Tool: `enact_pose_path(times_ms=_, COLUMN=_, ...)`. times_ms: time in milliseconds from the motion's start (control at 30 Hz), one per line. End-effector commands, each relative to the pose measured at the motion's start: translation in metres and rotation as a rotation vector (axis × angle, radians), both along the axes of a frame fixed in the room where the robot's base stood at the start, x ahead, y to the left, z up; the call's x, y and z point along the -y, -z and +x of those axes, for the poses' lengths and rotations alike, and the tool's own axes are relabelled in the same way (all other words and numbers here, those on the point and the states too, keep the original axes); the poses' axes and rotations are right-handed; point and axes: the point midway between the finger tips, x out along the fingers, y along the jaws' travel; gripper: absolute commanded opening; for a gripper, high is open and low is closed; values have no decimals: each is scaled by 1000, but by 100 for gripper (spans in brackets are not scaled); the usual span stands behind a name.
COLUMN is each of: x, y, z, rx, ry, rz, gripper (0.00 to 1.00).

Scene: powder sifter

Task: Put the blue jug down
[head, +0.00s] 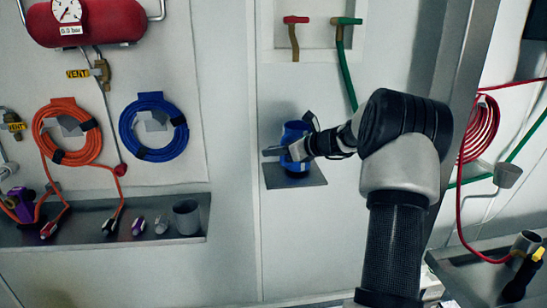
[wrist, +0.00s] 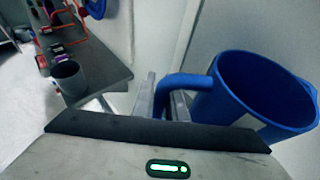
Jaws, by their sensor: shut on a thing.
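The blue jug (head: 296,135) is at the small grey shelf (head: 280,182) on the wall in the head view. It looks upright, with its base at or just above the shelf; I cannot tell if it touches. My gripper (head: 284,151) is at the jug's side in the head view. In the wrist view the jug (wrist: 262,95) shows its open top at the right, and my gripper (wrist: 164,102) is shut on its handle (wrist: 180,84). The jug's base is hidden in the wrist view.
A grey shelf (head: 95,222) at the left holds a grey cup (head: 187,217) and several small tools. Orange (head: 68,131) and blue (head: 153,127) hose coils hang above it. Red and green taps (head: 340,22) sit in a recess above the jug, and a green hose (head: 347,78) hangs down.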

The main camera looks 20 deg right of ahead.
Motion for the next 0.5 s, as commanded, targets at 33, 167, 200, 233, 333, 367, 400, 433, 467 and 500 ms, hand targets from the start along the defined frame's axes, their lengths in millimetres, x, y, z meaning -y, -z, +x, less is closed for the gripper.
enact_pose_path(times_ms=33, x=0, y=7, z=0, rx=0, ry=0, rz=1, gripper=0)
enact_pose_path(times_ms=167, x=0, y=11, z=0, rx=2, ry=1, rz=0, gripper=0)
enact_pose_path(times_ms=200, x=0, y=11, z=0, rx=2, ry=1, rz=0, gripper=0)
enact_pose_path(times_ms=233, x=0, y=11, z=0, rx=3, ry=0, rz=-1, gripper=0)
enact_pose_path(times_ms=333, x=0, y=11, z=0, rx=2, ry=1, rz=-1, gripper=0)
enact_pose_path(times_ms=367, x=0, y=11, z=0, rx=2, ry=1, rz=-1, gripper=0)
enact_pose_path(times_ms=400, x=0, y=12, z=0, rx=2, ry=1, rz=-1, gripper=0)
enact_pose_path(times_ms=433, x=0, y=13, z=0, rx=2, ry=1, rz=-1, gripper=0)
enact_pose_path(times_ms=467, x=0, y=14, z=0, rx=2, ry=1, rz=-1, gripper=0)
enact_pose_path(times_ms=500, x=0, y=14, z=0, rx=1, ry=0, rz=0, gripper=17)
